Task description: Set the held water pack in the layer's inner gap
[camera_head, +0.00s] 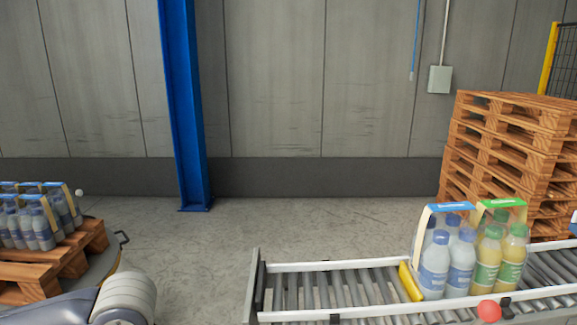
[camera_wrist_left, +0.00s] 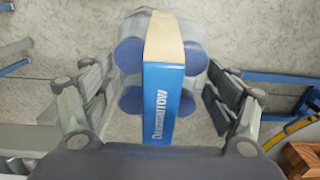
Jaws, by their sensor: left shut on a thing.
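The held water pack (camera_wrist_left: 170,95) shows in the left wrist view, with blue caps and a blue and tan carrying band. My left gripper (camera_wrist_left: 157,102) is shut on it, one finger on each side, with the floor seen behind. The layer of water packs (camera_head: 35,222) stands upright on a wooden pallet (camera_head: 70,262) at the left edge of the head view. The layer is cut off by the frame, and its inner gap cannot be made out. My left gripper and the held pack are outside the head view. My right gripper is in neither view.
A roller conveyor (camera_head: 325,266) at the front right carries a blue-banded water pack (camera_head: 447,262) and a green-banded yellow-drink pack (camera_head: 498,255) beside a yellow block (camera_head: 410,282). Stacked empty pallets (camera_head: 500,145) stand behind. A blue column (camera_head: 184,110) stands at the wall. Floor between pallet and conveyor is clear.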

